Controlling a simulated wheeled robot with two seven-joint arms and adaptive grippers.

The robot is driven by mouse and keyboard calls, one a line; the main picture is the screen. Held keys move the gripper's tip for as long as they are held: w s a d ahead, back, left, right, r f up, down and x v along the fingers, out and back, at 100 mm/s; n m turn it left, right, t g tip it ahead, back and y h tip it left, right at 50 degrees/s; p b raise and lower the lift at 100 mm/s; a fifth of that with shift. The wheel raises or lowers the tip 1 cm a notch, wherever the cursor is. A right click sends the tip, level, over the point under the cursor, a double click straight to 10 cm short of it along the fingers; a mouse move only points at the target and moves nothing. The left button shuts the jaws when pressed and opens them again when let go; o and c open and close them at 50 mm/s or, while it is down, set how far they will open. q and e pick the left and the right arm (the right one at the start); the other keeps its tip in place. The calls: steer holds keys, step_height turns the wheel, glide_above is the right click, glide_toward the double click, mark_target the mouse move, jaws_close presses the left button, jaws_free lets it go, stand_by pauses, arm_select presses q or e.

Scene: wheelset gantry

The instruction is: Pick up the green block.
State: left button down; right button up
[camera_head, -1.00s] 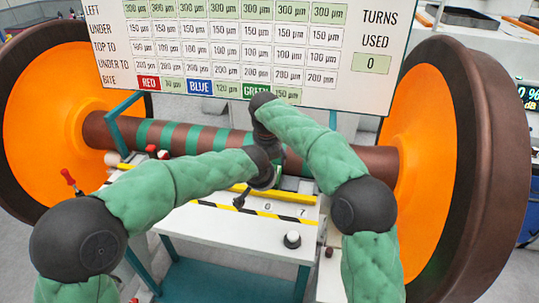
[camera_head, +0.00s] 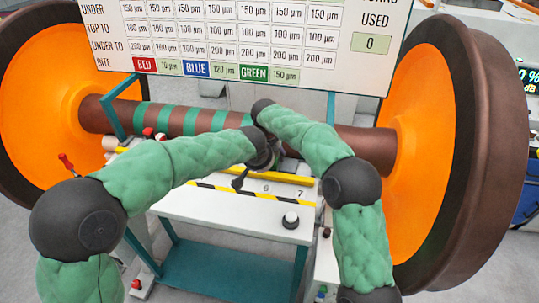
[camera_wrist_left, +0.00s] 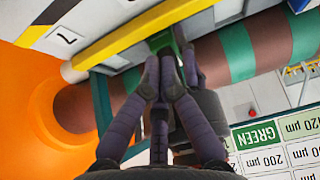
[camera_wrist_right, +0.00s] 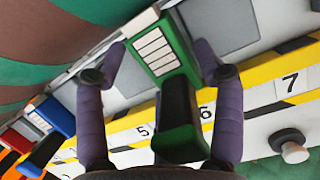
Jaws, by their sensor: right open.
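The green block (camera_wrist_right: 146,45) has a ribbed pale label on one face and a black handle (camera_wrist_right: 178,105) with a green end. It sits in the row on the bench behind the yellow-black strip. My right gripper (camera_wrist_right: 150,60) is open, with one finger on each side of the block in the right wrist view and visible gaps beside it. My left gripper (camera_wrist_left: 159,68) has its fingertips together, with nothing seen between them. It is close to the right gripper, and a bit of green (camera_wrist_left: 180,38) shows just beyond. In the head view, both grippers overlap and hide the block.
A blue block (camera_wrist_right: 55,115) and a red block (camera_wrist_right: 22,128) stand along the same row. A brown-and-green striped axle (camera_head: 190,121) runs behind the bench between two large wheels. A white knob (camera_head: 290,220) stands on the bench front. A sign (camera_head: 250,30) hangs above.

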steer(key=c, duration=1.2)
arm_select(q)
steer(key=shift+r, duration=0.6)
steer(key=v, duration=1.2)
